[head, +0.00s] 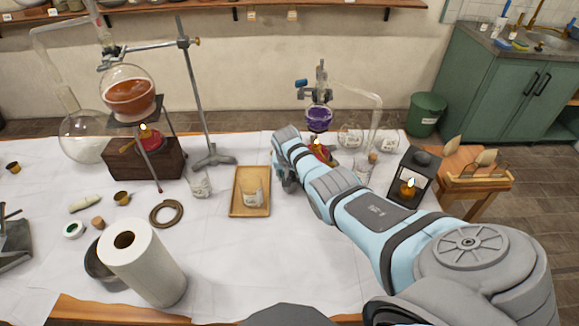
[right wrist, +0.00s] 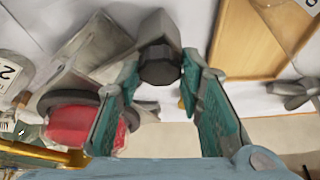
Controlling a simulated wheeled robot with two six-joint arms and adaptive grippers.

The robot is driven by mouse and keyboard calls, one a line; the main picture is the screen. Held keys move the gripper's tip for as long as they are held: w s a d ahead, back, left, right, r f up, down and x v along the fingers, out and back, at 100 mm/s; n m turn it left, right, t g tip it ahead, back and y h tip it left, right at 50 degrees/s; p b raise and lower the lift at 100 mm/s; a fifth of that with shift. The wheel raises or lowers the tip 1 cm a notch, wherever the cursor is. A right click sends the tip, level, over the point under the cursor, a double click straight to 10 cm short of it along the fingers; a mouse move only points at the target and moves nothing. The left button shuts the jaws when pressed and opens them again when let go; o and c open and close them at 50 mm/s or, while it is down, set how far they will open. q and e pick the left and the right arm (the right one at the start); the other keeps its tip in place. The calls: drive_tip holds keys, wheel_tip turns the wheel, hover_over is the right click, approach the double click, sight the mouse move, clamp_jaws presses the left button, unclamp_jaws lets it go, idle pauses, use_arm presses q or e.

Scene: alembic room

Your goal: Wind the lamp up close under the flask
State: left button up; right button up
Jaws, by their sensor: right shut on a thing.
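A round flask of purple liquid (head: 319,118) hangs from a clamp stand on the right half of the table. A red lamp with a small flame (head: 320,152) is below it, with a gap between, its lower part hidden by my right arm. In the right wrist view the red lamp (right wrist: 72,122) is at left, beside a grey metal support (right wrist: 100,45). A dark faceted knob (right wrist: 160,66) is between the teal fingers of my right gripper (right wrist: 157,84), which is shut on it. My right gripper (head: 287,180) also shows in the head view. My left gripper is not in view.
A wooden tray (head: 237,208) with a beaker lies left of my right gripper. A black lantern (head: 410,175) stands right of my forearm. An orange flask (head: 130,92) over another lamp stands at left. A paper roll (head: 150,265) is in front.

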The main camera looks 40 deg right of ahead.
drive_tip(key=shift+m+h+b, duration=0.3)
drive_tip(key=shift+m+b, duration=0.05)
drive_tip(key=shift+m, duration=0.65)
drive_tip(key=shift+w, duration=0.1)
drive_tip(key=o, duration=0.9)
drive_tip(key=v, duration=1.2)
drive_tip(key=shift+w, duration=0.25)
